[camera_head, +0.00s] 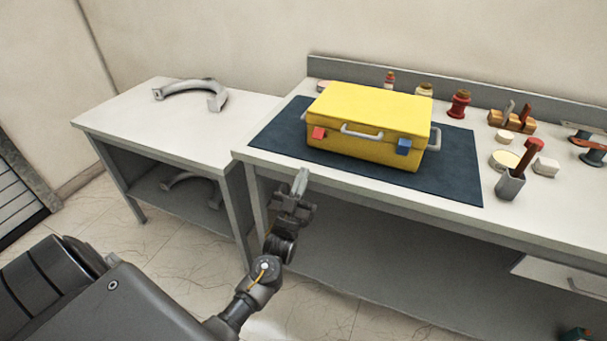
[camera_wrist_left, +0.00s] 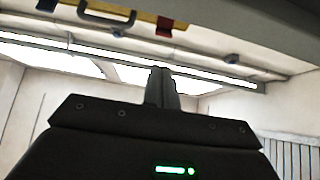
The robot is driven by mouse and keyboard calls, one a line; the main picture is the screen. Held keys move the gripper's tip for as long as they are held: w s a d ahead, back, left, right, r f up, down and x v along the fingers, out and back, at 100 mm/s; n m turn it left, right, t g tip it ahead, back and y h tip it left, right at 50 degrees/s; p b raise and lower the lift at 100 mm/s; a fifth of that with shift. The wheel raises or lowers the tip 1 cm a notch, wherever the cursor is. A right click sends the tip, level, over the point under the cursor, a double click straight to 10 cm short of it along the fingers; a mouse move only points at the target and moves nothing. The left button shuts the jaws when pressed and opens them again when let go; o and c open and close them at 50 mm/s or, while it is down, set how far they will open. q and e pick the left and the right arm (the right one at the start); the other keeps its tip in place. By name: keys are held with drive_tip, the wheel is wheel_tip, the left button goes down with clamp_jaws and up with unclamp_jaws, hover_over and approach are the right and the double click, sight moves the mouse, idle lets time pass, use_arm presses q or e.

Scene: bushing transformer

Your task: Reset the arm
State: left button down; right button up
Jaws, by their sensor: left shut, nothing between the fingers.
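My left gripper (camera_head: 301,181) is shut and empty in the head view. It is in front of the right table's front edge, below and to the left of the yellow case. In the left wrist view its closed fingers (camera_wrist_left: 161,88) point up the picture. My left arm comes in from the lower left. My right gripper is in neither view. The yellow case (camera_head: 364,118) is closed and sits on a dark blue mat (camera_head: 460,180). It has a grey front handle, a red latch and a blue latch.
The right table (camera_head: 270,164) has a raised back edge. On its right stand a grey cup (camera_head: 510,185) with a red-headed tool, a wooden block (camera_head: 512,121) and small jars. A lower left table (camera_head: 130,113) bears a curved grey part (camera_head: 190,88). Floor shows between the tables and me.

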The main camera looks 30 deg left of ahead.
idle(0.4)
use_arm(q)
wheel_tip(320, 180, down, 21)
drive_tip(key=d+m+g+h, duration=0.2)
drive_tip(key=d+g+h, duration=0.1)
drive_tip(key=g, duration=0.3)
drive_tip(key=s+d+f+g, duration=0.1)
drive_tip(key=s+f+g, duration=0.3)
drive_tip(key=f, duration=0.5)
drive_tip(key=s+d+f+g, duration=0.1)
drive_tip(key=s+f+g, duration=0.1)
drive_tip(key=s+f, duration=0.55)
drive_tip(key=s+f+m+g+h, duration=0.1)
drive_tip(key=s+f+g, duration=0.5)
drive_tip(key=s+f, duration=0.85)
drive_tip(key=s+f+g, duration=0.3)
drive_tip(key=s+f, duration=0.1)
drive_tip(key=s, duration=0.7)
drive_tip(key=s+f+m+g, duration=0.1)
drive_tip(key=s+f+g, duration=0.2)
drive_tip(key=s, duration=0.9)
drive_tip(key=shift+f+g, duration=0.3)
drive_tip(key=shift+f, duration=0.3)
drive_tip(key=shift+d, duration=0.1)
